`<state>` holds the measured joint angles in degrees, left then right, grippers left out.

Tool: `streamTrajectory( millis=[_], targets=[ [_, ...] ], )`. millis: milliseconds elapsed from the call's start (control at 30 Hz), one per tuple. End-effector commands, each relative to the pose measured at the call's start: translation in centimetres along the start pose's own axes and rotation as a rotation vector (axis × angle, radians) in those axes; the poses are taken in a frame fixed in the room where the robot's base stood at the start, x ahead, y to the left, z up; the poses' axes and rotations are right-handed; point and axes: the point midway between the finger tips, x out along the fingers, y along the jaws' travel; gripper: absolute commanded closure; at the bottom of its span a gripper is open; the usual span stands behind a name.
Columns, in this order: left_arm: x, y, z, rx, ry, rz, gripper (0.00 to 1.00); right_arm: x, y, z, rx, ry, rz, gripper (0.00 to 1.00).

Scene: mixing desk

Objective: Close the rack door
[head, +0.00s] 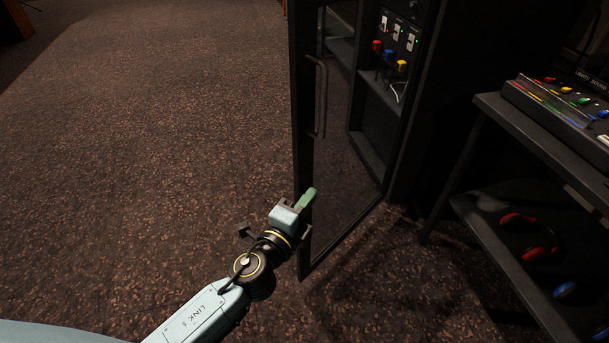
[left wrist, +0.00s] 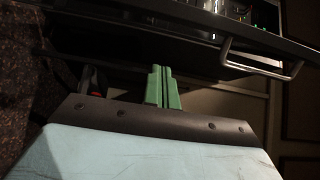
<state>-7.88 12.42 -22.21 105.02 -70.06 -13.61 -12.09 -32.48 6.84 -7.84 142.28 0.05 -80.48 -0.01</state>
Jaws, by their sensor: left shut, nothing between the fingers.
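The rack door (head: 303,130) is a dark-framed glass door with a vertical bar handle (head: 322,95), and it stands open from the black rack (head: 425,110). My left gripper (head: 308,197) is shut and empty, with green fingers, low beside the door's free edge and below the handle. I cannot tell whether the fingertips touch the door. In the left wrist view the shut green fingers (left wrist: 162,88) point toward the door frame, and the handle (left wrist: 262,60) shows at upper right. My right gripper is out of view.
Inside the rack are plugs in red, blue and yellow (head: 401,66). At right stands a dark desk (head: 535,140) with a mixing console (head: 565,105) on top and red headphones (head: 530,235) on a lower shelf. The speckled carpet (head: 150,130) at left is clear.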

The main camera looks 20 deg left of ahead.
Motion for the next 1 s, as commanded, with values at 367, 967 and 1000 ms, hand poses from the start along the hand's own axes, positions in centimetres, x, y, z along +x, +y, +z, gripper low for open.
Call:
streamTrajectory(
  millis=[367, 967, 1000],
  targets=[
    [5.0, 0.1, 2.2, 0.002, -0.002, 0.001, 1.0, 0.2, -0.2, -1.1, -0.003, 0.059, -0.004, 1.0],
    [5.5, 0.1, 3.9, -0.003, -0.001, 0.002, 1.0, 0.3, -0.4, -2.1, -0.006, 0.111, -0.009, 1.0],
    [5.5, 0.1, 4.0, -0.003, 0.0, 0.002, 1.0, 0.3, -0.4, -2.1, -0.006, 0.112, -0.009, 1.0]
  ],
)
